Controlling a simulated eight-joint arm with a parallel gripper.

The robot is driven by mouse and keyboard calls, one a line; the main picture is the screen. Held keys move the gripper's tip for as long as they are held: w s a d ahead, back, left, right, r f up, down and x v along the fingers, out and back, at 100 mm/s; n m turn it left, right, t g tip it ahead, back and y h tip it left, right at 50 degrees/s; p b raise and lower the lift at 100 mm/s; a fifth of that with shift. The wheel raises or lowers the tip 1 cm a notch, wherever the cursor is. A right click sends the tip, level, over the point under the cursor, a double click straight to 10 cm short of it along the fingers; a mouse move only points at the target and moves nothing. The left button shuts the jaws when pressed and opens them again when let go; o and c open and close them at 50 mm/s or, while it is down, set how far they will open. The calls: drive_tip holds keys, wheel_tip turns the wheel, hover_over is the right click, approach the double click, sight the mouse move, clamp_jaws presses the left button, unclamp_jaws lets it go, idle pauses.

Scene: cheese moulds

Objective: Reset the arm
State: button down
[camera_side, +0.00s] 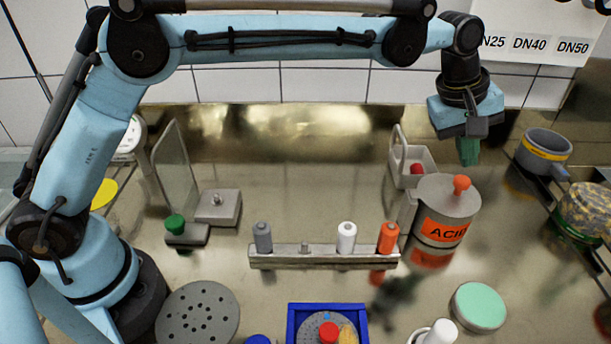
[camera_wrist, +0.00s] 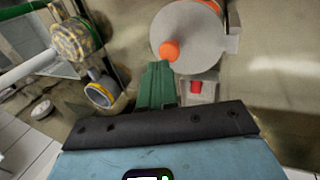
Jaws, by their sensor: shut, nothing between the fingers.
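My arm is raised and reaches across the back of the steel worktop. My gripper (camera_side: 468,152) has green fingers that are shut with nothing between them. It hangs in the air at the upper right of the side view, above and behind the grey ACID canister (camera_side: 447,225). In the wrist view the shut green fingers (camera_wrist: 157,75) point toward the canister (camera_wrist: 187,45) with its orange knob. The fingers appear apart from everything around them.
A rack (camera_side: 322,256) holds grey, white and orange pegs. A small caddy (camera_side: 427,163) with a red item stands behind the canister. A grey cup (camera_side: 545,150) with a yellow band is at right. A blue tray (camera_side: 293,322), perforated disc (camera_side: 198,312) and green-topped disc (camera_side: 479,306) lie in front.

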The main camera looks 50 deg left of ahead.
drive_tip(key=v, duration=0.8)
drive_tip(key=s+a+r+m+t, duration=0.1)
drive_tip(key=s+a+r+m, duration=0.15)
drive_tip(key=a, duration=0.65)
drive_tip(key=s+a+f+m+t+y, duration=0.1)
drive_tip(key=s+a+f+m, duration=0.2)
drive_tip(key=s+a+f, duration=0.3)
drive_tip(key=s+a+f+m+t+y, duration=0.1)
drive_tip(key=s+a+f+m, duration=0.2)
drive_tip(key=s+a+f, duration=0.3)
drive_tip(key=s+a, duration=0.5)
drive_tip(key=s, duration=0.1)
drive_tip(key=shift+t+y, duration=0.4)
drive_tip(key=shift+a+m, duration=0.1)
drive_tip(key=shift+m, duration=0.15)
